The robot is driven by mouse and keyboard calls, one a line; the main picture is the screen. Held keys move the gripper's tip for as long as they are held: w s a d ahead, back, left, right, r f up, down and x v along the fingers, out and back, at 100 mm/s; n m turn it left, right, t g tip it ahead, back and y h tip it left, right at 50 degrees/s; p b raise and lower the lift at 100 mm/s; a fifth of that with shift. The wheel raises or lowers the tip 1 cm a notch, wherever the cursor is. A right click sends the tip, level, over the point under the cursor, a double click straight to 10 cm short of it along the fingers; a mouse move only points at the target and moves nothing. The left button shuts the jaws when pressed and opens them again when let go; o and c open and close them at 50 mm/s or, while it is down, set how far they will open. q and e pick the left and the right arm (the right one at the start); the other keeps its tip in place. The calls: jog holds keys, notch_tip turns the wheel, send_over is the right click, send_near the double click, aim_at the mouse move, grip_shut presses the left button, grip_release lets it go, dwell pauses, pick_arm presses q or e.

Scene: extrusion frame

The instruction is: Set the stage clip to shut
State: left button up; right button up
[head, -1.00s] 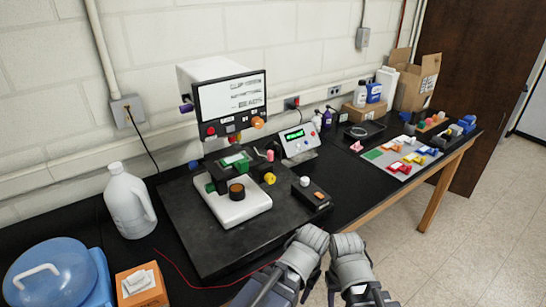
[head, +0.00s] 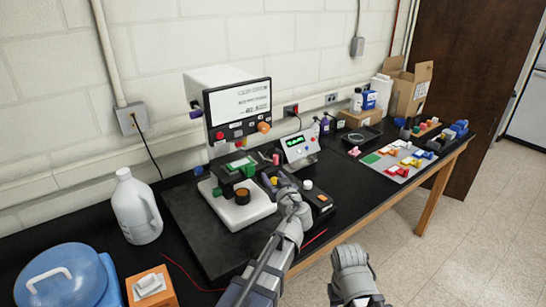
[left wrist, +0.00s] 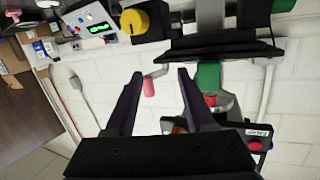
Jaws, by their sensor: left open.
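My left gripper (head: 282,180) is at the stage's right side, by the yellow knob (left wrist: 135,21). In the left wrist view it is open, the pink tip appearing between its fingers, with no contact visible. My right gripper's fingers do not show.
A monitor housing (head: 236,108) rises behind the stage. A green-lit meter (head: 299,145) and a black switch box (head: 318,196) stand to the right. A white jug (head: 137,207) is at left. A tray of coloured parts (head: 398,158) lies farther right.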

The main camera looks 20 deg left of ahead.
aim_at(276, 159)
pick_arm(q)
jog(key=w+r+t, duration=0.1)
jog(key=w+d+r+t+h, duration=0.1)
jog(key=r, duration=0.1)
jog(key=shift+w+r+m, duration=0.1)
jog(key=shift+w+m, duration=0.1)
jog(key=shift+m, duration=0.1)
jog(key=shift+x, duration=4)
jog(key=shift+s+r, duration=0.1)
grip_shut()
